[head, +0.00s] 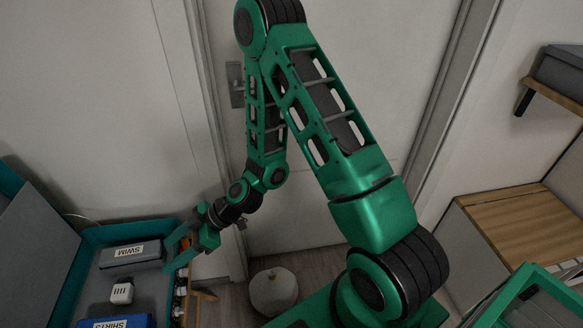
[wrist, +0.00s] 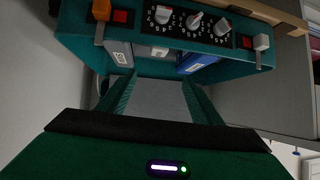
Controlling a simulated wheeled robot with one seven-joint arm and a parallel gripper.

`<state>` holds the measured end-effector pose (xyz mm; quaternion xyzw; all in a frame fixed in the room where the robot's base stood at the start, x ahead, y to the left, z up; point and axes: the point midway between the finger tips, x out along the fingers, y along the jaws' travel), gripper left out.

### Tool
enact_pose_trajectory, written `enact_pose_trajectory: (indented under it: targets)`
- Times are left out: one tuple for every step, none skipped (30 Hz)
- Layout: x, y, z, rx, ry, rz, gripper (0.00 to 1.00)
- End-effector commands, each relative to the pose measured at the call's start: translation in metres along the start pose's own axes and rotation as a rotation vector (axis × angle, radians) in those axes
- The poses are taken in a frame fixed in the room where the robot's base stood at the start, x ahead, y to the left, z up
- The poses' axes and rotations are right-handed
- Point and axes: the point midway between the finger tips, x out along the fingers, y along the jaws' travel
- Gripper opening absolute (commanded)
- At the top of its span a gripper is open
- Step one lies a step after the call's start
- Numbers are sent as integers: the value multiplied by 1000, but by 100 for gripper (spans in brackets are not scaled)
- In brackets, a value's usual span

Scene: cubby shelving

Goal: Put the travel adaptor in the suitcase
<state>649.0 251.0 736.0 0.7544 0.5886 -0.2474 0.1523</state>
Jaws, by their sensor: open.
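The travel adaptor (head: 121,293), a small white block with dark slots, sits inside the open teal suitcase (head: 120,234), on its grey floor between two labelled packs. In the wrist view, a pale piece that looks like the adaptor (wrist: 158,51) shows just behind the suitcase's front wall (wrist: 84,42). My gripper (head: 180,248) is at the right edge of the suitcase, near its latch side. It is open, and the wrist view shows its two green fingers (wrist: 158,80) apart with nothing between them. The adaptor is clear of the fingers.
A grey pack labelled SWIM (head: 132,255) and a blue pack labelled SHIRTS (head: 117,322) lie in the suitcase. Its lid (head: 35,250) stands open at left. Number dials (wrist: 194,20) line the front wall. A round pale pot (head: 273,291) stands on the floor. A wooden-topped cabinet (head: 515,222) is at right.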

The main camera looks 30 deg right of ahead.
Motion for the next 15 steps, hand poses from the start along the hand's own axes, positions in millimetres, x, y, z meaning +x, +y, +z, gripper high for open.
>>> enact_pose_trajectory:
  targets:
    - [-16, 7, 0, 4, -39, 4, 59]
    - [-25, 9, 2, 14, -66, 2, 59]
    - [-37, 12, 6, 29, -102, 2, 59]
    - [-47, 14, 8, 42, -130, 4, 59]
    - [-57, 16, 11, 57, -158, 8, 59]
    - [-70, 19, 14, 79, -195, 15, 59]
    - [-81, 22, 17, 97, -224, 22, 59]
    - [-92, 24, 20, 117, -253, 32, 59]
    - [-108, 28, 24, 144, -291, 47, 59]
    - [-119, 29, 26, 167, -319, 59, 59]
    - [-131, 31, 29, 191, -347, 72, 59]
    - [-148, 33, 32, 225, -383, 94, 59]
    - [-161, 34, 35, 253, -410, 111, 59]
    - [-174, 35, 38, 282, -436, 129, 59]
    - [-191, 36, 41, 323, -470, 155, 59]
